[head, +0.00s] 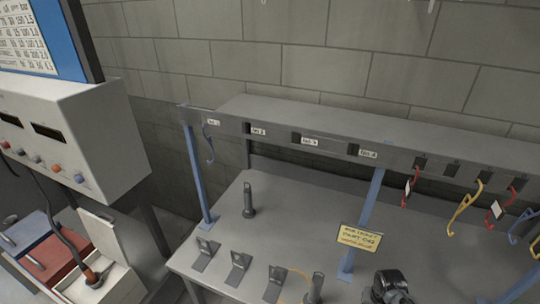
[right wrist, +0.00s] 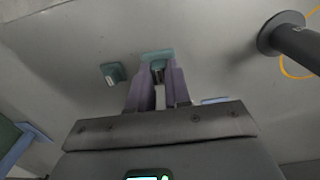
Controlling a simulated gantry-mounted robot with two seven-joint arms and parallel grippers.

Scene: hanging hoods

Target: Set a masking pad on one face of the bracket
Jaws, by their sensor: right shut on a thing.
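In the right wrist view, my right gripper (right wrist: 158,72) has its two purple fingers closed on a small teal pad (right wrist: 157,55), close over the grey surface. Another teal pad (right wrist: 114,73) lies apart to the left of the fingers. In the head view, L-shaped grey brackets stand in a row along the front of the table: one at the left (head: 205,254), one in the middle (head: 237,266) and one at the right (head: 275,283). A black part of my right arm (head: 390,288) shows at the bottom edge; its fingers are hidden there. My left gripper is not in view.
The grey table (head: 215,220) carries two dark posts, one farther back (head: 249,200) and one in front (head: 316,288). Blue uprights hold a rail (head: 300,133) with coloured hooks. A yellow sign (head: 360,238) stands by one upright. A control cabinet (head: 75,140) stands left.

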